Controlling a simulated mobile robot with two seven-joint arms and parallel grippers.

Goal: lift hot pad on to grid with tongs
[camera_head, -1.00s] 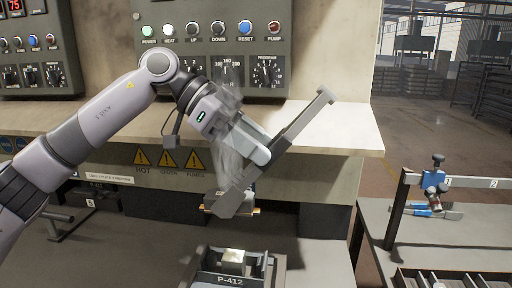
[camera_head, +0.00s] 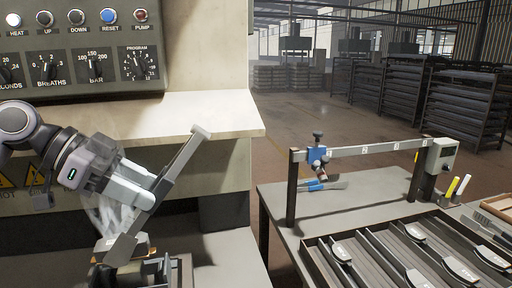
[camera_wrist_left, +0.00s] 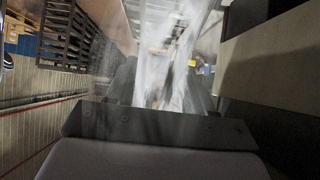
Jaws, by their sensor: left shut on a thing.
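My left gripper (camera_head: 148,187) is shut on grey metal tongs (camera_head: 165,190), which slant from upper right to lower left. A small block with a coppery edge, likely the hot pad (camera_head: 106,246), is at their lower end in front of the press; whether the tongs grip it cannot be told. Pale steam blurs this area. In the left wrist view a dark bar (camera_wrist_left: 160,128) crosses in front of the gripper, with steam beyond. A slatted dark grid (camera_head: 385,262) holding several pads with white labels lies on the right bench. My right gripper is not in view.
The press shelf (camera_head: 225,112) juts out beside the arm. A gauge stand with a long bar (camera_head: 365,150) and blue clamp (camera_head: 317,156) rises behind the grid. A grey control box (camera_head: 440,156) stands at its right end. A gap separates press and bench.

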